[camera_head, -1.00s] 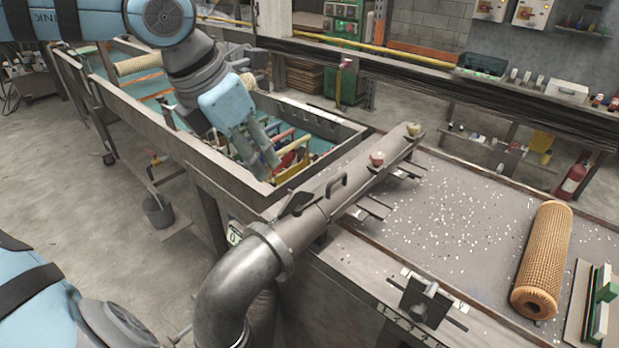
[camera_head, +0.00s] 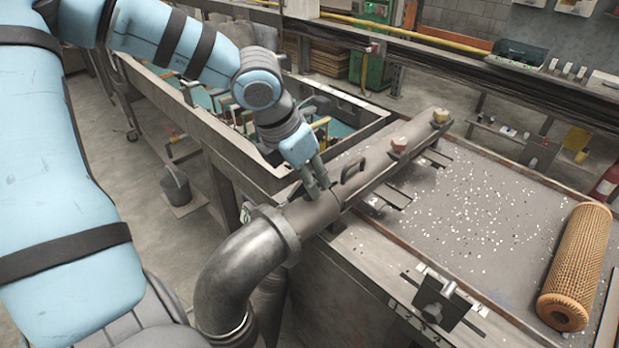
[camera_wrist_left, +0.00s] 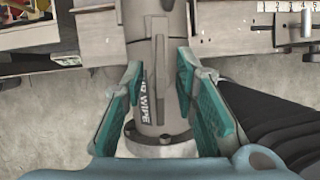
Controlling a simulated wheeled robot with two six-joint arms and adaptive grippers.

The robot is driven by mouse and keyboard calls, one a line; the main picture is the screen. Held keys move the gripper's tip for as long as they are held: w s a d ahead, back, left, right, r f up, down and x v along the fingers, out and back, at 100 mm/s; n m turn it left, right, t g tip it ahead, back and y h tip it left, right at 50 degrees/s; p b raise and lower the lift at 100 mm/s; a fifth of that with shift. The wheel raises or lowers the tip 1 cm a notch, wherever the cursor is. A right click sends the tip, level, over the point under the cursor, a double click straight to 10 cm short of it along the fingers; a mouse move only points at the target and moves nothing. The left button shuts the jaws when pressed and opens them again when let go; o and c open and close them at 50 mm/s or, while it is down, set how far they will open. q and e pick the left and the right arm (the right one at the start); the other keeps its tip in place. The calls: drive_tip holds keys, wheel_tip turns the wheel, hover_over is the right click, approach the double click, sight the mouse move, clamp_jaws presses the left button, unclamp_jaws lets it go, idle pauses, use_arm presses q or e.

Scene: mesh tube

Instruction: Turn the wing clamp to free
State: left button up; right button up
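A grey metal tube (camera_head: 310,213) lies along the bench edge, joined to a bent pipe elbow. My left gripper (camera_head: 320,190) is over the tube near its flange and hides most of the dark wing clamp in the head view. In the left wrist view the tube (camera_wrist_left: 146,18) runs up the middle, and a narrow dark grey bar, seemingly the wing (camera_wrist_left: 160,62), lies along it. My left gripper (camera_wrist_left: 157,70) is open, its teal-padded fingers on either side, apart from the bar. A label reading "WIPE" is partly hidden beside the bar. My right gripper is not in view.
A raised handle (camera_head: 353,172) stands on the tube just beyond the gripper. A trough (camera_head: 228,150) lies behind. A mesh cylinder (camera_head: 577,265) lies on the bench at right. A bucket (camera_head: 176,186) stands at left.

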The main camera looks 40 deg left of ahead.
use_arm(q)
drive_tip(key=shift+s, duration=0.25)
drive_tip(key=shift+w, duration=0.1)
clamp_jaws()
drive_tip(key=shift+r, duration=0.1)
drive_tip(key=m+h+p, duration=0.1)
drive_tip(key=m+p, duration=0.3)
drive_tip(key=m, duration=0.1)
drive_tip(key=shift+r+g+h, duration=0.15)
drive_tip(key=shift+g+h, duration=0.15)
drive_tip(key=shift+h, duration=0.1)
drive_tip(key=m+g+p, duration=0.1)
drive_tip(key=m, duration=0.1)
drive_tip(key=shift+m+h, duration=0.4)
drive_tip(key=m, duration=0.2)
drive_tip(key=shift+w+f+m+g+b, duration=0.1)
drive_tip(key=shift+f+m+g+b, duration=0.2)
drive_tip(key=shift+g+b, duration=0.1)
drive_tip(key=m+g+h+b, duration=0.1)
drive_tip(key=m+b, duration=0.1)
drive_tip(key=m, duration=0.1)
drive_tip(key=shift+m, duration=0.3)
drive_tip(key=shift+m+g+b, duration=0.7)
drive_tip(key=shift+m, duration=0.8)
